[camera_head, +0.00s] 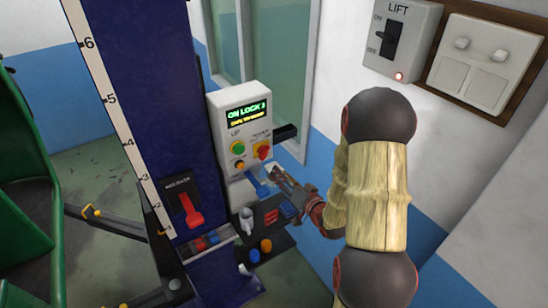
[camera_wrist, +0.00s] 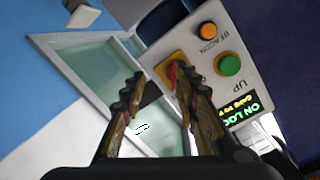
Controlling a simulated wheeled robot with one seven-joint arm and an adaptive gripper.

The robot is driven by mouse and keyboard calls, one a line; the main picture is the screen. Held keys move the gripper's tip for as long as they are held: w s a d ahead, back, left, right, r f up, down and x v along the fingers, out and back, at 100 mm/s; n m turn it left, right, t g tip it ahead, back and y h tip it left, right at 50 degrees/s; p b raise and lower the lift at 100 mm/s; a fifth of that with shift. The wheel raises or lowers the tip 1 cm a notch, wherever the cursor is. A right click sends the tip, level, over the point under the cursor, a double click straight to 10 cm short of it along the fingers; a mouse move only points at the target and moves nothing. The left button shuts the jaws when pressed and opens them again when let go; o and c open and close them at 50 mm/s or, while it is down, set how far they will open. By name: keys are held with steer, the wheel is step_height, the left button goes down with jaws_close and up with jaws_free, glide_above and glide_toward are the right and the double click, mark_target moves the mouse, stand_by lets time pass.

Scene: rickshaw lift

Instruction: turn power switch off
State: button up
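The wall box marked LIFT (camera_head: 403,38) at upper right carries a black lever (camera_head: 392,40) beside ON and OFF marks, and a small red light at its lower edge glows. The lever looks raised. The white control box (camera_head: 222,128) has a lit display (camera_head: 247,112), a green button (camera_head: 237,147), an orange button and a red-and-yellow rotary knob (camera_head: 262,149). Which of these is the power switch is not readable. My gripper (camera_wrist: 160,72) is open and empty, just below the control box; in the wrist view its right fingertip overlaps the red knob, contact unclear.
A blue column (camera_head: 150,80) with a scale and a red lever (camera_head: 191,210) stands left of the control box. A shelf (camera_head: 275,240) below holds a mug and small coloured items. A white double switch plate (camera_head: 485,60) is beside the LIFT box.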

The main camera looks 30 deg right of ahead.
mark_target(266, 155)
steer(key=shift+m+t, duration=0.4)
steer(key=shift+t, duration=0.3)
steer(key=shift+w+a+r+p, duration=0.15)
steer(key=shift+w+r+p, duration=0.25)
steer(key=shift+w, duration=0.95)
steer(key=shift+w+a+r+p, duration=0.15)
steer(key=shift+w+r, duration=0.45)
steer(key=shift+w, duration=0.8)
steer(key=shift+w+a+r+p, duration=0.1)
steer(key=shift+w+r+p, duration=0.3)
steer(key=shift+w, duration=0.95)
steer(key=shift+r, duration=0.1)
steer(key=shift+c, duration=0.2)
jaws_close()
